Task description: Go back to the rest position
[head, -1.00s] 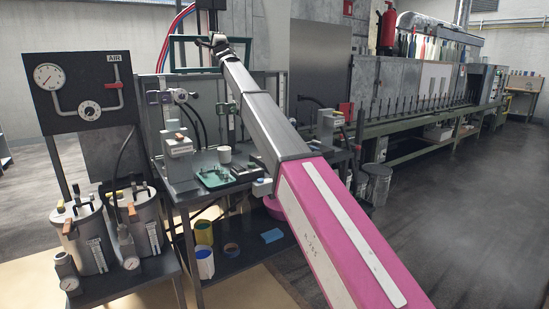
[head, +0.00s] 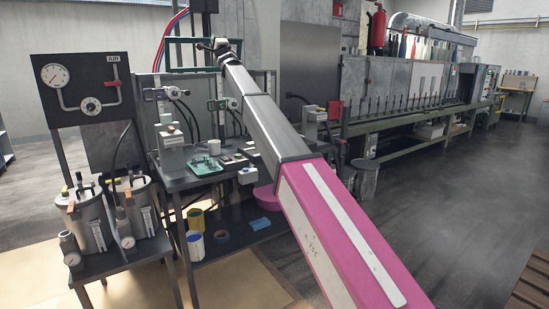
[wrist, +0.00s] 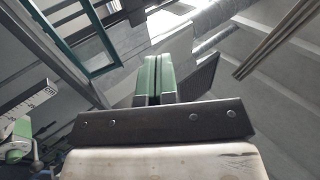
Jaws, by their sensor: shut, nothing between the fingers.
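My arm reaches up and away across the head view, and my gripper (head: 219,44) is at its far end, small and high in front of the green frame above the workbench. In the wrist view my gripper (wrist: 158,78) shows its two green-faced fingers pressed together, with nothing between them. Past the fingers are the grey wall, a pipe and a green-edged frame (wrist: 92,42). No object is close to the fingertips in that view.
The workbench (head: 180,184) below my arm carries a green tray (head: 203,166), a white cup (head: 214,146) and spray stands. Pressure pots (head: 88,218) stand at the left. A spindle conveyor (head: 420,120) runs along the right. The floor at the right is clear.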

